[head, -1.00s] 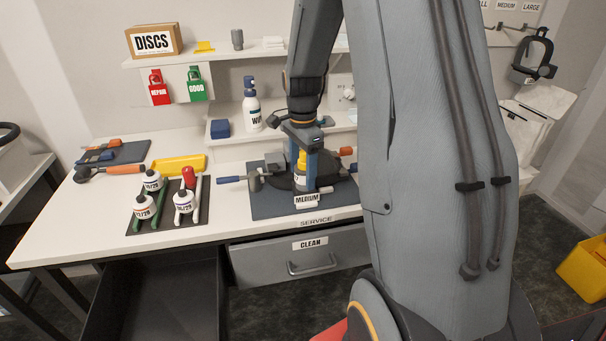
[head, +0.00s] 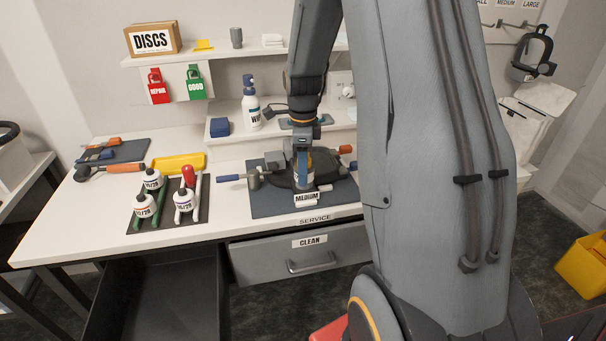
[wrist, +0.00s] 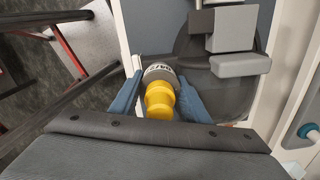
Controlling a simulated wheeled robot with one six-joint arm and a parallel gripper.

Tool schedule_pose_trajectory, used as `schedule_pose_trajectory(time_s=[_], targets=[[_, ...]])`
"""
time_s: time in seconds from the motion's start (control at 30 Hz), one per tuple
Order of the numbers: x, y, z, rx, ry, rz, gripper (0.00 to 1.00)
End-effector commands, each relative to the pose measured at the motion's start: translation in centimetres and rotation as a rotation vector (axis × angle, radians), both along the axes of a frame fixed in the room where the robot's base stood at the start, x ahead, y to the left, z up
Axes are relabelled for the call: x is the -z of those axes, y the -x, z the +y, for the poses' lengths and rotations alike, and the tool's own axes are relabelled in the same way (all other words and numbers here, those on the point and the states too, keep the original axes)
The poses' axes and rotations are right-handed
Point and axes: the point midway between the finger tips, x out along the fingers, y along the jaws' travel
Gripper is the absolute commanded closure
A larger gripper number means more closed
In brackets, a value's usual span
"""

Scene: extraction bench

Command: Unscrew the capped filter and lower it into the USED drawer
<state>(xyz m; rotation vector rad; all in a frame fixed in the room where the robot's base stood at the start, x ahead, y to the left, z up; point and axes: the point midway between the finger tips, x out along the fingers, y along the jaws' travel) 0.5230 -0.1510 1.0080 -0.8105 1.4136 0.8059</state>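The capped filter (wrist: 160,98) has a yellow cap and a pale body with dark lettering. It stands upright at the dark round holder on the mat, behind the MEDIUM label (head: 307,197). My gripper (head: 303,176) points down over it, and its blue fingers are shut on the filter, one on each side in the wrist view. In the head view the near finger hides most of the filter. An open, dark, empty-looking drawer (head: 152,298) stands out under the bench at left; no USED label is visible. The CLEAN drawer (head: 290,262) is shut.
A grey block (wrist: 233,30) stands close beside the filter. Several labelled bottles stand on a dark mat (head: 168,225), with a yellow tray (head: 178,163) behind. The bench front between the mats is clear.

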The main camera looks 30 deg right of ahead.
Motion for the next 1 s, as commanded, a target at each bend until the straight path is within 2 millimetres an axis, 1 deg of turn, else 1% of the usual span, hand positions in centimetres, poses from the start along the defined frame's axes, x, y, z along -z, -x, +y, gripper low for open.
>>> schedule_pose_trajectory(time_s=[0.07, 0.17, 1.0], targets=[[0.05, 0.18, 0.15, -0.007, -0.002, 0.005, 0.85], [-0.01, 0.23, 0.18, -0.069, -0.002, 0.007, 0.85], [-0.24, 0.1, 0.05, -1.131, 0.001, 0.003, 0.85]])
